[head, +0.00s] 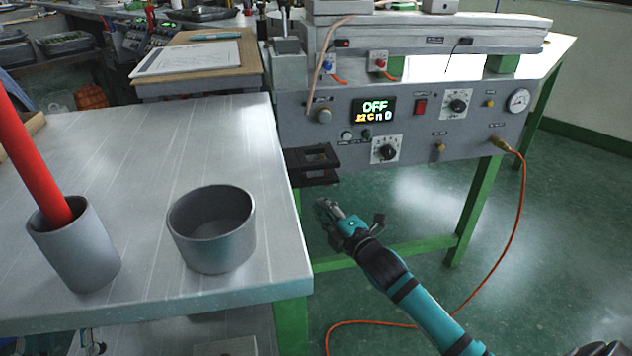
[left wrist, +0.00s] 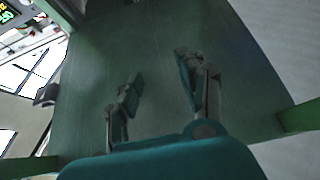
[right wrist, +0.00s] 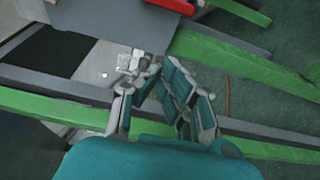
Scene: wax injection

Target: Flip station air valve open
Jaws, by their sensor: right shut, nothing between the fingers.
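The grey wax station panel (head: 405,125) stands at the back right, with a display (head: 375,109) reading OFF. A round pressure gauge (head: 518,100) sits at its right end. A brass fitting (head: 499,143) below the gauge joins an orange hose. Small yellow-brass knobs (head: 440,147) sit nearby; which part is the air valve, and how its lever stands, is too small to tell. My right gripper (head: 325,206) is shut and empty, below and left of the panel, apart from it. It also shows in the right wrist view (right wrist: 155,72). My left gripper (left wrist: 163,75) is open and empty, outside the head view.
A metal table (head: 150,150) fills the left, bearing a round grey pot (head: 212,232) and a cup (head: 78,255) with a red rod. A dark bracket (head: 312,163) juts beside the table corner. Green legs (head: 478,212) and the orange hose (head: 519,220) lie right of my arm.

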